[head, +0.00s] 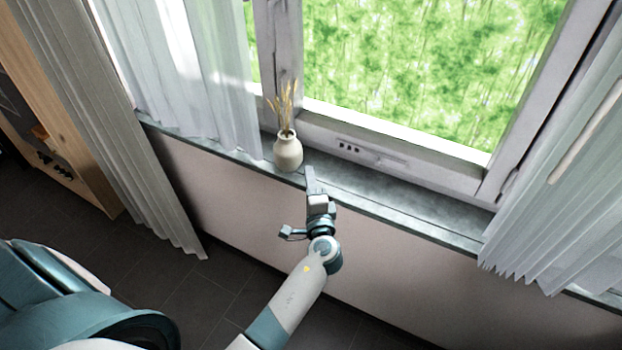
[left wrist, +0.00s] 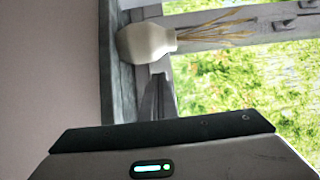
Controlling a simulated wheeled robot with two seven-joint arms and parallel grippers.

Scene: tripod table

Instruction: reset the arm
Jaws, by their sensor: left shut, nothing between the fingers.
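My left gripper (head: 311,178) is shut and empty. It reaches up to the front edge of the window sill, just right of the vase in the head view. Its narrow fingers also show in the left wrist view (left wrist: 159,97), below the vase in that picture. The cream vase (head: 288,152) with dried stalks stands upright on the sill, apart from the fingers as far as I can tell. It also shows in the left wrist view (left wrist: 146,43), lying sideways in that turned picture. My right gripper is in neither view.
The grey stone sill (head: 400,203) runs under the window frame (head: 400,150) and is bare to the right of the vase. Pale curtains hang at the left (head: 205,80) and right (head: 560,190). A wooden shelf (head: 60,130) stands at far left. Dark floor tiles lie below.

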